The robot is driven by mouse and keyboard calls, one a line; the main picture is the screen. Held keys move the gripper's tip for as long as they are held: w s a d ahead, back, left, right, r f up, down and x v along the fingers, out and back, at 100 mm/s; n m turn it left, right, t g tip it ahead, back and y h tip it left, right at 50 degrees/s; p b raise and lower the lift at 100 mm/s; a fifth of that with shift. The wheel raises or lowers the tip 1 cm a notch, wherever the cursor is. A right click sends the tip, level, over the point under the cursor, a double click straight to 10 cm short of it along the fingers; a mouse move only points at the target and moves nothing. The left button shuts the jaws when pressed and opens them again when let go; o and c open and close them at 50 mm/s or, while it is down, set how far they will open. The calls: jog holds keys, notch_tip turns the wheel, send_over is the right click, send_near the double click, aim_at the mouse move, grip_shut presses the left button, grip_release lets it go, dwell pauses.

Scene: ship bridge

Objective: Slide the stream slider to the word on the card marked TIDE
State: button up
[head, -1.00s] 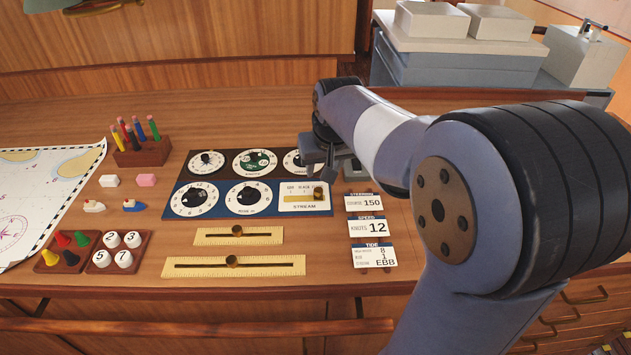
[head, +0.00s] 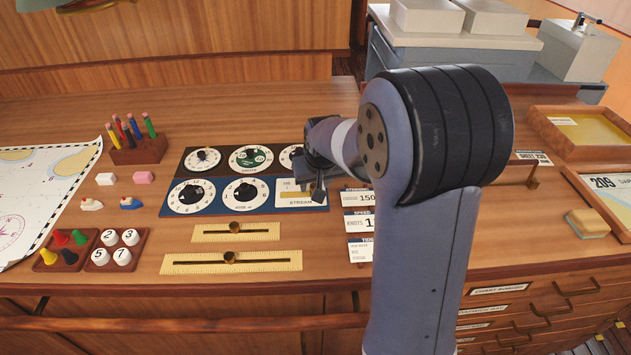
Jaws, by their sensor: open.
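The stream slider panel (head: 293,201), a white plate labelled STREAM, sits at the right end of the blue dial board (head: 220,208). My gripper (head: 316,196) is over the panel's right side and hides the slider's knob. It is open; I cannot tell whether its fingers touch the knob. The card marked TIDE (head: 359,249) is the lowest in a column of cards, and my arm covers its right part, including its values.
Two yellow rulers with brass knobs (head: 234,230) (head: 230,262) lie in front of the board. Number discs (head: 117,247), colored pegs (head: 63,247) and a pencil block (head: 138,149) stand to the left. A wooden tray (head: 545,117) and a sponge-like block (head: 588,222) are at right.

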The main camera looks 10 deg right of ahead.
grip_shut()
dwell(0.4)
jog(key=a, duration=0.3)
jog(key=w+a, duration=0.1)
jog(key=a, duration=0.3)
jog(key=shift+w+b, duration=0.2)
jog(key=shift+b, duration=0.15)
grip_release()
jog(key=v, duration=1.1)
jog(key=shift+b, duration=0.4)
